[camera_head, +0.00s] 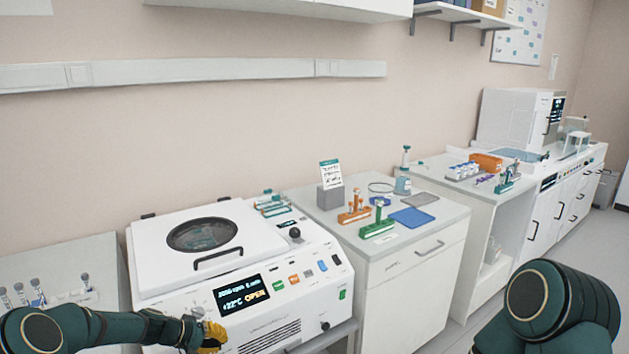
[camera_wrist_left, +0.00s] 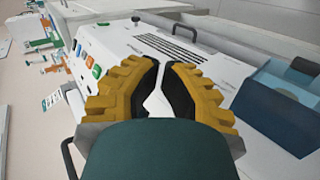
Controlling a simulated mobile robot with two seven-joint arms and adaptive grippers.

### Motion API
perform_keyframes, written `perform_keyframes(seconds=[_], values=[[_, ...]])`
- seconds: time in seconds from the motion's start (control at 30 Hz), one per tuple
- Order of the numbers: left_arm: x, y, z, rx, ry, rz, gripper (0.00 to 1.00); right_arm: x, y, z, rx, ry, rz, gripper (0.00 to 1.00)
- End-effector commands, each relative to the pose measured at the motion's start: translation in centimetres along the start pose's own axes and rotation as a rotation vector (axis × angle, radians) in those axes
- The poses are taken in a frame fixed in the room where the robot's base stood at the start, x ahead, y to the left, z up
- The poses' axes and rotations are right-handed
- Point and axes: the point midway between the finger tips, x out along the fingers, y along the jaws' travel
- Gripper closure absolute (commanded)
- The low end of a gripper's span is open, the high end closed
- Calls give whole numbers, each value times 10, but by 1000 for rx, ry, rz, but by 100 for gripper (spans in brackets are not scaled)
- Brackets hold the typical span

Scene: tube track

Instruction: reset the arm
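My left arm reaches in from the lower left of the head view. Its yellow-fingered gripper (camera_head: 213,335) is in front of the centrifuge (camera_head: 180,300), low by its front panel. In the left wrist view the two fingers (camera_wrist_left: 163,68) nearly meet at their tips, with nothing seen held between them. The centrifuge's white front (camera_wrist_left: 185,50) lies beyond them.
Tubes in a rack (camera_head: 40,295) stand on the left counter. Right of the centrifuge, a cabinet (camera_head: 415,285) bears an orange rack (camera_head: 354,216), a green rack (camera_head: 377,229) and a blue mat (camera_head: 411,217). A blue bin (camera_wrist_left: 285,100) shows in the left wrist view.

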Motion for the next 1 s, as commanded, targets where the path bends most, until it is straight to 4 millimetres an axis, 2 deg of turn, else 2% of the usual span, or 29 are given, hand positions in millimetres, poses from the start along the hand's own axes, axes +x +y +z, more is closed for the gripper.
perform_keyframes(seconds=[0.03, 0.1, 0.23, 0.4, 0.5, 0.6, 0.7, 0.8, 1.0], values=[[25, -9, 31, -3, -41, -65, 100, 7, 2, 2, -1, -2, 0, 56], [49, -23, 72, 0, -79, -159, 100, 12, 4, 3, -2, -5, 0, 56], [77, -46, 146, 36, -127, -311, 100, 21, 8, 6, -4, -10, -1, 56], [88, -70, 241, 124, -160, -448, 100, 32, 12, 10, -6, -16, -1, 56], [84, -78, 289, 181, -167, -488, 100, 38, 14, 12, -8, -20, -1, 56], [77, -82, 327, 225, -169, -501, 100, 43, 16, 13, -9, -23, -2, 56], [70, -82, 352, 255, -171, -500, 100, 46, 17, 14, -10, -25, -2, 56], [65, -82, 365, 268, -171, -497, 100, 47, 17, 15, -10, -26, -2, 56], [63, -81, 369, 271, -169, -495, 100, 46, 17, 15, -10, -26, -2, 56]])
